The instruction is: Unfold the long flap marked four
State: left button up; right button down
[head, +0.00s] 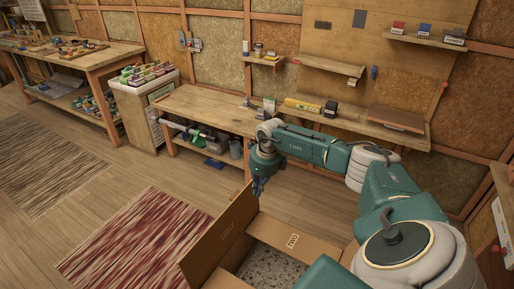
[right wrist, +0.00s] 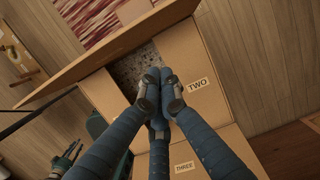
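An open cardboard box (head: 228,283) stands on the floor at the bottom of the head view. Its long left flap (head: 213,243) stands up at a slant; the print on it is too small to read. It also runs across the top of the right wrist view (right wrist: 100,60). My right gripper (head: 258,188) hangs above the far end of this flap. In the right wrist view its fingertips (right wrist: 160,78) meet, with nothing visible between them. A small teal part with dark prongs (right wrist: 66,160) shows at the lower left, perhaps my left gripper.
The flap marked TWO (head: 292,240) lies folded outward at the box's far side. A flap marked THREE (right wrist: 183,166) shows in the right wrist view. A red striped rug (head: 135,240) lies left of the box. A workbench (head: 205,107) stands behind. The floor between is clear.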

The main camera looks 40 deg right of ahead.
jog(key=w+f+b, duration=0.5)
jog(key=f+b, duration=0.2)
jog(key=shift+w+a, duration=0.25)
jog(key=shift+a, duration=0.05)
